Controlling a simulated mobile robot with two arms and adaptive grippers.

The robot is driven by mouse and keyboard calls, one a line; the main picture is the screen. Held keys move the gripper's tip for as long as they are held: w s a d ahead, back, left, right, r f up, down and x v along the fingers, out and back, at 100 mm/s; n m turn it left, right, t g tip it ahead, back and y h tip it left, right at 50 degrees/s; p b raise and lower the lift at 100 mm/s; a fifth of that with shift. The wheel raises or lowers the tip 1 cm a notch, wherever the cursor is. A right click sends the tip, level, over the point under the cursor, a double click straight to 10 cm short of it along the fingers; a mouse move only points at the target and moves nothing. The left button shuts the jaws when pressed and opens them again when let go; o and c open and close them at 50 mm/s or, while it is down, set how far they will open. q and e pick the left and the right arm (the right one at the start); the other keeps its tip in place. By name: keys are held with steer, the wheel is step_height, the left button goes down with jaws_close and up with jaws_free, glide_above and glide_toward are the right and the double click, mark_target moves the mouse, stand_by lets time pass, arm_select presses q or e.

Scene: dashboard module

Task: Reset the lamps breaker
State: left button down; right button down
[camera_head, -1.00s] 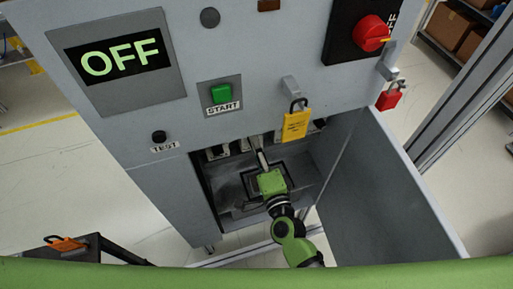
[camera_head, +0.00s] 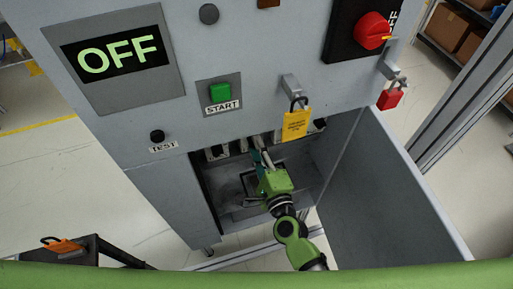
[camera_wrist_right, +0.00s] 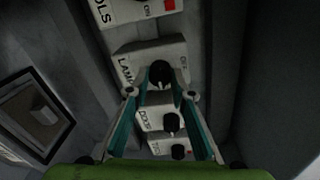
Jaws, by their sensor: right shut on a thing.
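The lamps breaker (camera_wrist_right: 150,62) is a pale block with a black knob, marked "LAMP" as far as I can read, in the right wrist view. My right gripper (camera_wrist_right: 160,94) has its two teal-sided fingers on either side of it and is shut on it. The exact contact is hard to see. In the head view the right gripper (camera_head: 258,158) reaches into the open lower compartment of the grey cabinet (camera_head: 160,190), up to the breaker row (camera_head: 238,147). My left gripper is not in view.
Neighbouring breakers (camera_wrist_right: 158,118) sit close to the lamps one. A yellow tag (camera_head: 296,125) hangs above the opening, right of the green START button (camera_head: 220,91). The open door (camera_head: 400,190) stands to the right. A red padlock (camera_head: 390,99) hangs near it. The display (camera_head: 118,54) reads OFF.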

steer(key=c, duration=1.8)
jaws_free()
steer(key=shift+o, duration=0.2)
steer(key=v, duration=1.2)
